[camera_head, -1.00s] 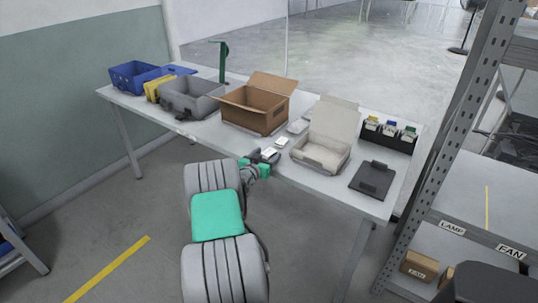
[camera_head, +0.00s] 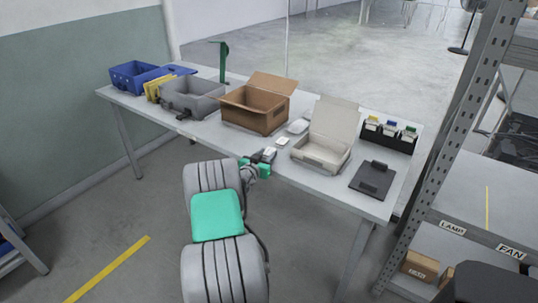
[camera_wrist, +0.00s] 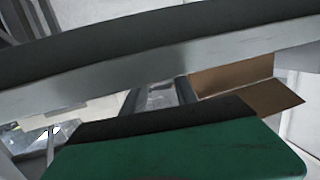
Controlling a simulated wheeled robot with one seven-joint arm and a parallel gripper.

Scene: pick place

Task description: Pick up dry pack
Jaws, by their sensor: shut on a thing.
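My gripper (camera_head: 256,164), with green fingers, is at the table's front edge, in front of the cardboard box. It is shut on a small pale pack (camera_head: 269,154), taken to be the dry pack, partly hidden by the fingers. I cannot tell whether the pack is clear of the table. In the wrist view a green finger with a black pad (camera_wrist: 180,145) fills the bottom, and a dark and grey band crosses the top. Two more pale packs lie behind, a small one (camera_head: 283,141) and a larger one (camera_head: 298,126).
On the table (camera_head: 310,178) stand a blue crate (camera_head: 133,85), a grey bin (camera_head: 185,108), an open cardboard box (camera_head: 250,118), an open beige case (camera_head: 318,162), a black tablet-like device (camera_head: 372,185) and a black holder (camera_head: 375,143). A metal shelf (camera_head: 455,150) rises at the right.

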